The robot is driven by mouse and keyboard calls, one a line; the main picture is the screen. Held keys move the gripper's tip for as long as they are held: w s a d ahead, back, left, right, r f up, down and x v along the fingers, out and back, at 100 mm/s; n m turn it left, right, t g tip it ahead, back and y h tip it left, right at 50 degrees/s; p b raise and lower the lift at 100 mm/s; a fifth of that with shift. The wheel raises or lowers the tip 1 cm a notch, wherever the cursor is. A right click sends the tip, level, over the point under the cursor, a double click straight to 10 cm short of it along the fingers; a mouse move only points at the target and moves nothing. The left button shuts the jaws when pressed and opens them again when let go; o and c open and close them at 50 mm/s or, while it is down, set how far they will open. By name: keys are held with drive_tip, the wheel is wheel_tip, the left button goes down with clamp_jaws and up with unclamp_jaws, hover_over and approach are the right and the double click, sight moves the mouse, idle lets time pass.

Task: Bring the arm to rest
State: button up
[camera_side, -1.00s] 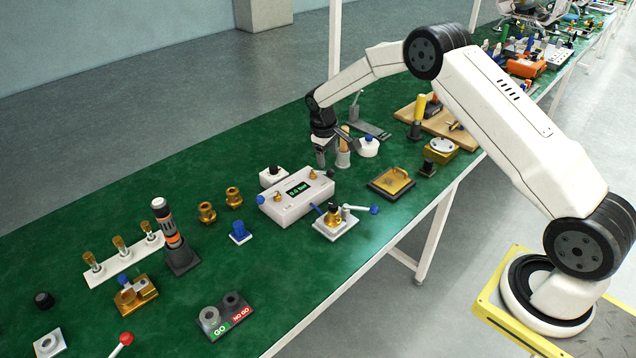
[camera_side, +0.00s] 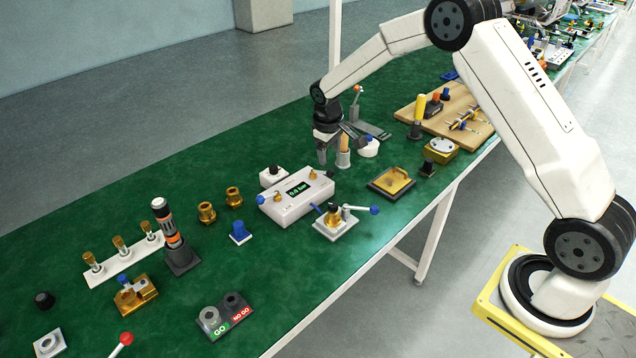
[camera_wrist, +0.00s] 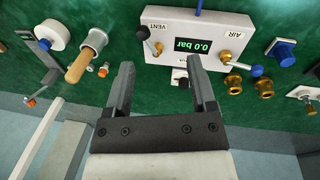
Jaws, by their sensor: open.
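My gripper (camera_side: 336,150) is above the green table at the back, beside a wooden-handled tool standing in a grey metal holder (camera_side: 343,158). In the wrist view my gripper (camera_wrist: 160,85) shows two dark fingers spread apart with nothing between them. The white test box (camera_wrist: 202,38), with its display reading 0.0 bar, lies beyond the fingertips. In the side view the test box (camera_side: 297,198) stands in front of my gripper, clear of it. The wooden handle (camera_wrist: 78,66) shows left of the fingers in the wrist view.
A white round pot (camera_side: 368,148) stands right of the holder. A black-and-orange tool (camera_side: 167,220) stands upright in a stand further left. A wooden board (camera_side: 450,110) with tools lies at the right. The green table (camera_side: 130,200) has bare room along its back left.

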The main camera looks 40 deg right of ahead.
drive_tip(key=s+a+r, duration=0.2)
drive_tip(key=s+a, duration=0.1)
drive_tip(key=s, duration=0.5)
drive_tip(key=s+a+r+m+t+y, duration=0.1)
drive_tip(key=s+a+r, duration=0.1)
drive_tip(key=s, duration=0.7)
drive_tip(key=s+a+r, duration=0.1)
drive_tip(key=s+a, duration=0.3)
drive_tip(key=s, duration=0.4)
drive_tip(key=shift+s+r+m+t+y, duration=0.3)
drive_tip(key=shift+r+t, duration=0.1)
drive_tip(key=shift+w, duration=0.15)
drive_tip(key=shift+w+d+f+n+g+h, duration=0.35)
drive_tip(key=shift+w+d+f, duration=1.4)
drive_tip(key=shift+w, duration=3)
drive_tip(key=shift+w+d+f+n+g+h, duration=0.35)
drive_tip(key=shift+w+d+f, duration=1.35)
drive_tip(key=shift+w, duration=3.1)
drive_tip(key=shift+w+d+f+n+g+h, duration=0.3)
drive_tip(key=shift+w+d+f, duration=0.7)
drive_tip(key=shift+w+d, duration=2.65)
drive_tip(key=shift+w+a+f, duration=0.2)
drive_tip(key=shift+w+a, duration=0.9)
